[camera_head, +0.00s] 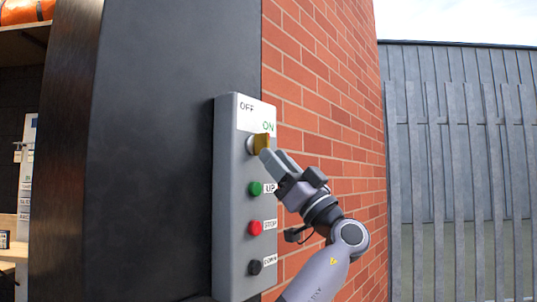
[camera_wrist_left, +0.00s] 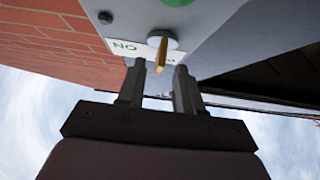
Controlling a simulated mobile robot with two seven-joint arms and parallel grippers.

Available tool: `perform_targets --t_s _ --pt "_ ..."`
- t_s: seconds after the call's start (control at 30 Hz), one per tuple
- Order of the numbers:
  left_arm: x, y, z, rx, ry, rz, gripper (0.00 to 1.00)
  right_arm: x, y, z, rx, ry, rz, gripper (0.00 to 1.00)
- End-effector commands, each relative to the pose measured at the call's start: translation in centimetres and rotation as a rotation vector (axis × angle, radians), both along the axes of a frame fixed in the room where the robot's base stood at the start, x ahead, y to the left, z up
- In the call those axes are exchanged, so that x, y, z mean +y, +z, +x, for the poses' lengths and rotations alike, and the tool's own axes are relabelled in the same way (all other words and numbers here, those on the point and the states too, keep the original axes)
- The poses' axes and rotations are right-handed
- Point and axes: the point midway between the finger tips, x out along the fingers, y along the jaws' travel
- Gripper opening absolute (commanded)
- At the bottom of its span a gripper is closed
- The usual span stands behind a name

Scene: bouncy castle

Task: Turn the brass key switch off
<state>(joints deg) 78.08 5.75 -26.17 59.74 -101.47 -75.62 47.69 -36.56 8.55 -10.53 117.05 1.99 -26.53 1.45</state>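The brass key switch (camera_head: 262,142) is on the upper part of a grey control box (camera_head: 226,200), just below the green ON label (camera_head: 268,126); the OFF label (camera_head: 247,106) is up and to its left. My left gripper (camera_head: 272,158) is right at the key from the lower right, its fingers pointing at the box. In the left wrist view the brass key (camera_wrist_left: 163,52) stands out from its round silver base between the two spread fingertips (camera_wrist_left: 160,70), with a gap visible on both sides. The left gripper is open. My right gripper is not in view.
Below the key are a green UP button (camera_head: 255,188), a red STOP button (camera_head: 254,228) and a black DOWN button (camera_head: 255,267). The box is on a dark grey pillar (camera_head: 160,150). A brick wall (camera_head: 325,100) stands right behind my arm, and a slatted fence (camera_head: 460,170) is farther right.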

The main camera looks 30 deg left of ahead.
Motion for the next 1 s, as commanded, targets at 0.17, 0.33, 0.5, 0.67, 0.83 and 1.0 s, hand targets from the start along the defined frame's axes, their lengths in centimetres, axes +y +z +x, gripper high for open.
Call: perform_targets --t_s 0.17,0.33,0.5,0.67,0.83,1.0 --pt "-1.9 -1.9 -0.1 -0.001 -0.001 0.000 0.35 0.0 -0.5 0.0 0.000 0.001 -0.001 0.00" --pt "-2.5 -2.5 -0.2 -0.001 0.000 0.001 0.35 0.0 -0.6 0.0 0.000 0.001 -0.002 0.00" --pt "-2.5 -2.5 -0.2 -0.001 0.001 0.000 0.35 -0.1 -0.5 0.0 -0.001 0.003 -0.004 0.00" --pt "-2.5 -2.5 -0.2 -0.001 0.001 0.000 0.35 -0.1 -0.5 0.0 -0.001 0.003 -0.004 0.00" --pt "-2.4 -2.7 0.0 0.006 -0.001 -0.002 0.35 -0.1 -0.5 0.0 -0.001 0.003 -0.004 0.00" --pt "-1.9 -7.1 2.4 0.127 -0.059 -0.040 0.35 -0.1 -0.5 0.0 -0.002 0.003 -0.004 0.00"
